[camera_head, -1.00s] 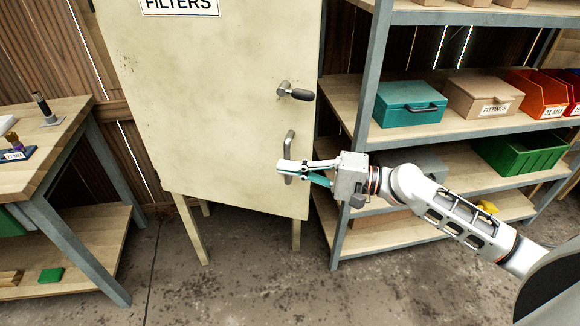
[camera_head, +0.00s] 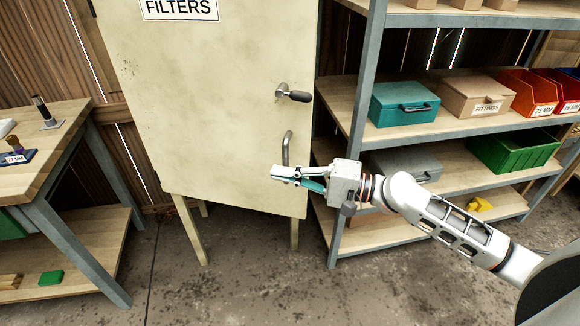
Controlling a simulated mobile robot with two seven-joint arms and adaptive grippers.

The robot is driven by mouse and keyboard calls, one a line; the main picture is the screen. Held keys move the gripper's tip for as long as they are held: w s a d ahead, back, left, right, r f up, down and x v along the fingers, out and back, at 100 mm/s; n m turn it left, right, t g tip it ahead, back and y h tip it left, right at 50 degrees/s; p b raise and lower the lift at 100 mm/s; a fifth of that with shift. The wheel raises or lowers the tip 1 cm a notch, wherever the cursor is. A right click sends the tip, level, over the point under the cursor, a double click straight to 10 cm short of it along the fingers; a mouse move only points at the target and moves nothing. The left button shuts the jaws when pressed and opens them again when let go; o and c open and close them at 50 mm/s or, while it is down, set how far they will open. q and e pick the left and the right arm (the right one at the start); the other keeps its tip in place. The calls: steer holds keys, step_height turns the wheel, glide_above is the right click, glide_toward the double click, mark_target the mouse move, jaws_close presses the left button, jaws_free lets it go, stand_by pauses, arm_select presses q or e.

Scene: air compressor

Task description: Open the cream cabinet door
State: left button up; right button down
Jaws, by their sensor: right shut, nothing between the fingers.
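The cream cabinet (camera_head: 220,100) stands on legs and bears a FILTERS label. Its door looks closed. A dark lever handle (camera_head: 293,94) sits on the door's right side, pointing right. Below it is a vertical grey pull handle (camera_head: 287,146). My right gripper (camera_head: 280,177) comes in from the right and is shut with nothing in it. In the picture its fingers overlap the lower end of the pull handle and hide it. I cannot tell whether they touch the handle. My left gripper is not in view.
A wooden workbench (camera_head: 60,135) stands at the left. At the right, a grey-framed shelf (camera_head: 362,95) holds a teal box (camera_head: 404,104), a FITTINGS box (camera_head: 475,95), orange bins and a green bin (camera_head: 513,150). The shelf's post stands close to the cabinet. The floor in front is clear.

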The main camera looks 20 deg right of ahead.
steer(key=shift+s+a, duration=0.25)
steer(key=shift+a, duration=0.05)
stand_by(1.4)
